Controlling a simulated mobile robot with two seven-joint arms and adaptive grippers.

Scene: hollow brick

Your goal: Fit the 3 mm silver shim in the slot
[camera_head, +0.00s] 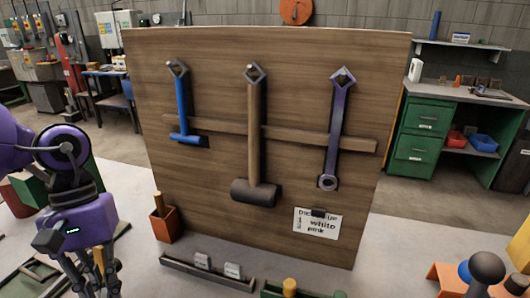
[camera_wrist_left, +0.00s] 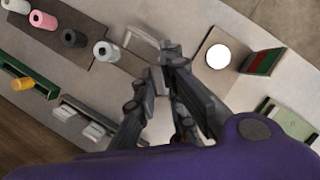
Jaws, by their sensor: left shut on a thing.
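My left gripper (camera_wrist_left: 168,62) has its fingertips together in the left wrist view, on a small grey piece (camera_wrist_left: 158,79). The piece is mostly hidden by the fingers, and I cannot tell whether it is the silver shim. In the head view my left gripper (camera_head: 98,284) is low at the left, in front of the board. A long tray with two pale labelled blocks (camera_head: 203,260) lies at the board's foot; it also shows in the left wrist view (camera_wrist_left: 95,130). I cannot make out the slot.
A tall wooden board (camera_head: 210,90) with several hanging tools stands ahead. The wrist view shows a dark strip with spools (camera_wrist_left: 75,38), a green rack (camera_wrist_left: 35,85), a white disc (camera_wrist_left: 218,56) and a red-green block (camera_wrist_left: 262,62). Bare tabletop lies between them.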

